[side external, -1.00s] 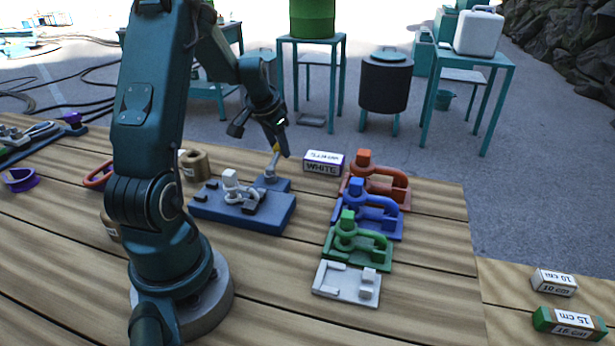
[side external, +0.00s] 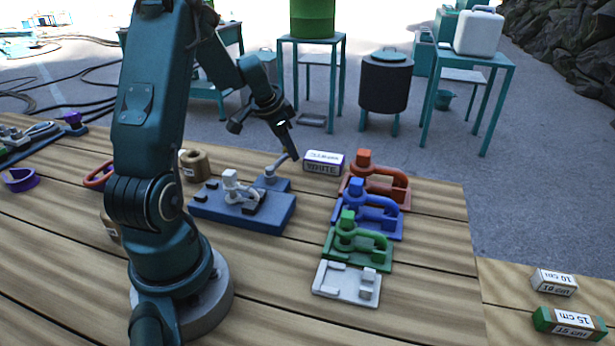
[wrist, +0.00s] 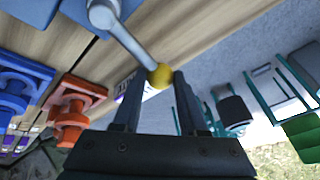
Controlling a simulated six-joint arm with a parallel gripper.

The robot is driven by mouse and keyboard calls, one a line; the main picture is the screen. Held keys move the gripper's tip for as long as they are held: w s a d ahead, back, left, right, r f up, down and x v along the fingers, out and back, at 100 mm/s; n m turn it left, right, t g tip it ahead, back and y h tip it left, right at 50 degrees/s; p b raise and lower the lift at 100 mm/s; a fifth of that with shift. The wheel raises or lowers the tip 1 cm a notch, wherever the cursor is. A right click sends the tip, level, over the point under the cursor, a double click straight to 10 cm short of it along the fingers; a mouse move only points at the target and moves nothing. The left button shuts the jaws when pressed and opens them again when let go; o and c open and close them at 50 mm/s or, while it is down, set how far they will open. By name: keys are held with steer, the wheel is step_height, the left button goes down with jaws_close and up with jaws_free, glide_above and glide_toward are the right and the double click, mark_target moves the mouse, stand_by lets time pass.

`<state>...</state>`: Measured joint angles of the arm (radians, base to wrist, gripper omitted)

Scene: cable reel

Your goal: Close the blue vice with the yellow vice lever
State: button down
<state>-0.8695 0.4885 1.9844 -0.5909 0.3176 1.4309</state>
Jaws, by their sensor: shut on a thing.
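The blue vice (side external: 240,212) sits on the wooden table right of my arm's base, with a white part (side external: 236,188) on it between dark jaw blocks. Its grey lever (side external: 278,164) rises from the vice's far right end and leans to the right in the side view. In the wrist view the yellow knob (wrist: 160,76) at the lever's tip lies between my fingertips. My gripper (side external: 292,153) is shut on this lever end; it also shows in the wrist view (wrist: 156,82). The fingers mostly hide the knob in the side view.
A white-labelled box (side external: 323,162) stands close right of my gripper. Right of the vice is a row of clamp-like pieces: orange (side external: 385,183), blue (side external: 375,215), green (side external: 362,245), and a white base (side external: 346,283). Bare table lies in front of the vice.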

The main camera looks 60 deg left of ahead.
steer(key=shift+d, duration=0.1)
steer(key=shift+c, duration=2.3)
jaws_free()
steer(key=shift+r, duration=0.1)
steer(key=shift+v, duration=2.5)
